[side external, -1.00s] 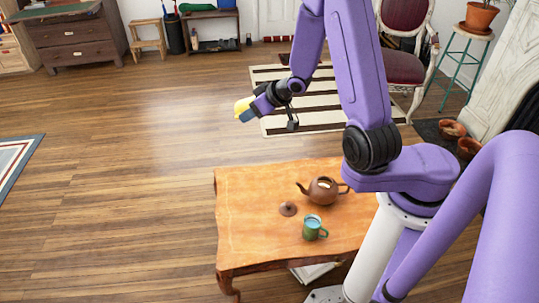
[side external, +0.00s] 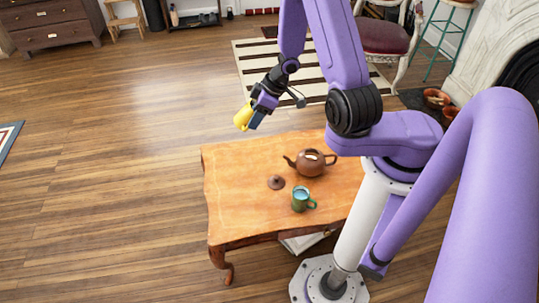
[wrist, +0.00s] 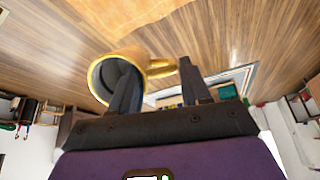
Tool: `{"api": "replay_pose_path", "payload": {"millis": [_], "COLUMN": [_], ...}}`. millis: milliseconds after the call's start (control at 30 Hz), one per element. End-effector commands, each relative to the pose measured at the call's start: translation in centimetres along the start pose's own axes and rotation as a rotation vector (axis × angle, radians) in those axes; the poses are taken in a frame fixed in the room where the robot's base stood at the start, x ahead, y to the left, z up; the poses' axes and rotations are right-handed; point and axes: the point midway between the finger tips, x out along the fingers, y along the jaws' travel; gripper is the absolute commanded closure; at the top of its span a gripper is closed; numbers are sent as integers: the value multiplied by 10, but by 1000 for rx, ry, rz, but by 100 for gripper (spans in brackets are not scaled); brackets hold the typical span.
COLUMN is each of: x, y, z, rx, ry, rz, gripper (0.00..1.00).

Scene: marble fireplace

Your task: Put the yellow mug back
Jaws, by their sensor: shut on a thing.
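The yellow mug (side external: 242,117) is in my gripper (side external: 256,112), in the air beyond the table's far left edge in the side view. In the wrist view the mug (wrist: 101,71) sits at the left finger, its dark opening facing the camera and tilted. Its handle (wrist: 161,67) reaches across between the fingers of my gripper (wrist: 158,82). My gripper is shut on the mug; the exact contact is partly hidden. The wooden table (side external: 235,190) stands below and nearer the camera.
On the table are a brown teapot (side external: 310,164), a small brown lid (side external: 276,182) and a green mug (side external: 299,199). The left part of the tabletop is clear. A striped rug (side external: 262,65) lies on the floor behind my arm.

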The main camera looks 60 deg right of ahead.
Motion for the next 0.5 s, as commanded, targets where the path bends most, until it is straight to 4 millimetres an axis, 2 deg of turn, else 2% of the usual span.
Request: {"api": "replay_pose_path", "payload": {"millis": [300, 500], "x": [36, 58], "y": [24, 42], "z": [93, 145], "rx": [-396, -688], "ry": [-289, -459], "rz": [-133, -159], "gripper": [100, 100]}}
